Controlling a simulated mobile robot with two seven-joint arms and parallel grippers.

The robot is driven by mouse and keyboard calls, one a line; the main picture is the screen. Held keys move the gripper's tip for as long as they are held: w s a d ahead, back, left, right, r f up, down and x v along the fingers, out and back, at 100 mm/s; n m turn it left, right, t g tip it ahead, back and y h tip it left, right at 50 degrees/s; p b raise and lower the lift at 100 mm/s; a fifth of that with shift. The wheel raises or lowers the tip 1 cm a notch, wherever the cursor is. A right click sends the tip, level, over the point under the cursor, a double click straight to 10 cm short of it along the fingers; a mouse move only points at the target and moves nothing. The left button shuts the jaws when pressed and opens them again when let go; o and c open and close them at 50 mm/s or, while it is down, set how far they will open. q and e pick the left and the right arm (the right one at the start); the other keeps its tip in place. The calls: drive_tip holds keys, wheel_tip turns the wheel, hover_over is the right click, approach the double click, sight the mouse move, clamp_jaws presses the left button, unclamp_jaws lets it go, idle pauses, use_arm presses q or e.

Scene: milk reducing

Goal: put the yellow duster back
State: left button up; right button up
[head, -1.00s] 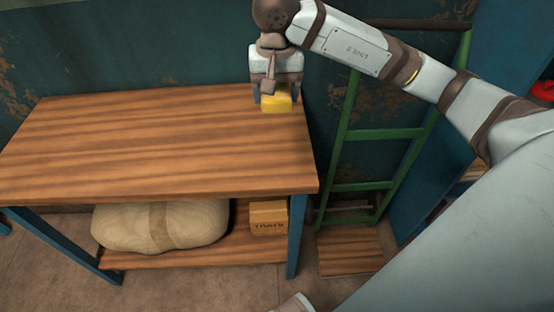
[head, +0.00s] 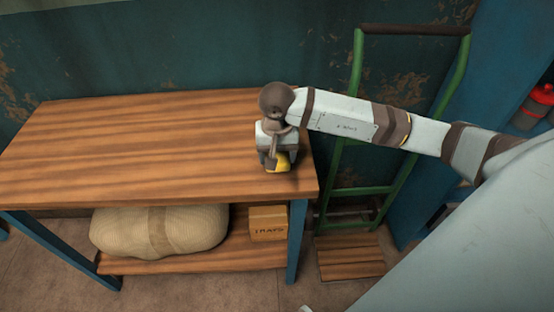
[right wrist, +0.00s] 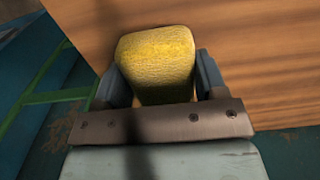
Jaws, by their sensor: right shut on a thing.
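The yellow duster (head: 281,161) is between the fingers of my right gripper (head: 277,165), over the right end of the wooden table (head: 130,140). In the right wrist view the duster (right wrist: 158,62) fills the space between the two fingers of the right gripper (right wrist: 165,85), which is shut on it. Whether the duster touches the tabletop or hangs just above it I cannot tell. My left gripper is in no view.
The tabletop is otherwise bare. A tan sack (head: 160,230) and a cardboard box (head: 268,222) sit on the lower shelf. A green hand truck (head: 362,190) stands right of the table. A red object (head: 540,95) shows at the far right edge.

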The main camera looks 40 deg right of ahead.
sight(277, 153)
wheel_tip(277, 153, down, 2)
drive_tip(key=shift+f, duration=0.15)
drive_tip(key=o, duration=0.8)
drive_tip(key=shift+o, duration=0.2)
wheel_tip(277, 153, up, 12)
drive_tip(key=shift+r, duration=0.1)
